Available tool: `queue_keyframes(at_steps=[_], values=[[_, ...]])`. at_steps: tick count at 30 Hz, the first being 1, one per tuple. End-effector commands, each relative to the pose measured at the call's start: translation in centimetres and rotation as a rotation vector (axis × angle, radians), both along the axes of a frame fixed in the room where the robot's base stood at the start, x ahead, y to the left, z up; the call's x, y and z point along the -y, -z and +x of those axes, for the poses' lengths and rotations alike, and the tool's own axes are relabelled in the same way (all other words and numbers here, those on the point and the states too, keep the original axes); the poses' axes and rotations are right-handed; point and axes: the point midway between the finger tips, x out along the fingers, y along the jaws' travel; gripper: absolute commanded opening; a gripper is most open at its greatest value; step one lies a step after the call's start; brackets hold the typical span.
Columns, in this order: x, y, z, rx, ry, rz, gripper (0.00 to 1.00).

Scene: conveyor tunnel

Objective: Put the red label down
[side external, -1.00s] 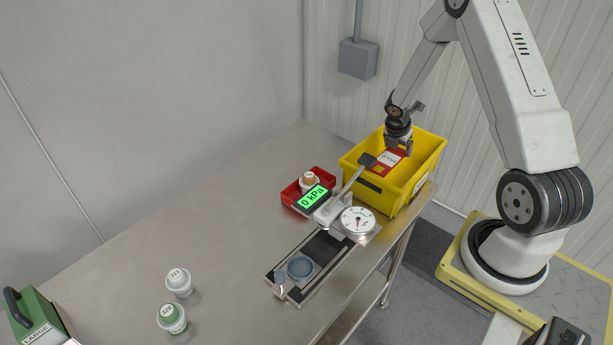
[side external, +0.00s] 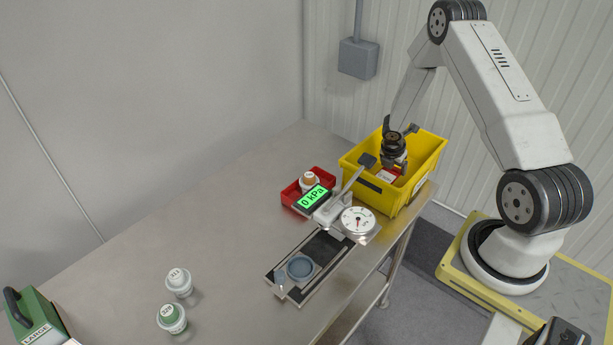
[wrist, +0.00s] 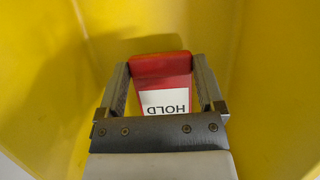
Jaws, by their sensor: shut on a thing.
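The red label (wrist: 162,90) has a white patch reading "HOLD" and sits between the two fingers of my gripper (wrist: 161,80) in the wrist view. My gripper is shut on it. In the side view, my gripper (side external: 393,168) is down inside the yellow bin (side external: 432,157), and part of the red label (side external: 387,175) shows just below it. The bin's yellow walls surround the label in the wrist view. I cannot tell whether the label touches the bin floor.
A test device with a lever, a round gauge (side external: 358,221) and a green "0 kPa" display (side external: 313,196) stands beside the bin. A red tray (side external: 290,193) holds an orange-topped jar (side external: 309,181). Two jars (side external: 179,282) (side external: 171,318) and a green case (side external: 34,322) are at the left.

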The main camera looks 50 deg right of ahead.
Motion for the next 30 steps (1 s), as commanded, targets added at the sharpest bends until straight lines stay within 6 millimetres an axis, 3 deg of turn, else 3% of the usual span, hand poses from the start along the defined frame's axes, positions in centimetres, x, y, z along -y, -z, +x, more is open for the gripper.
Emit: queue_keyframes(at_steps=[6, 20, 21, 22, 30], values=[[0.0, 1.8, 0.0, -0.001, 0.0, 0.0, 0.0], [0.0, 2.2, 0.0, -0.001, 0.0, 0.001, 0.0], [0.0, 2.2, 0.0, -0.001, 0.0, 0.0, 0.93], [0.0, 2.2, 0.0, 0.0, 0.0, 0.0, 1.0], [0.0, 2.2, 0.0, 0.0, 0.0, 0.0, 1.0]])
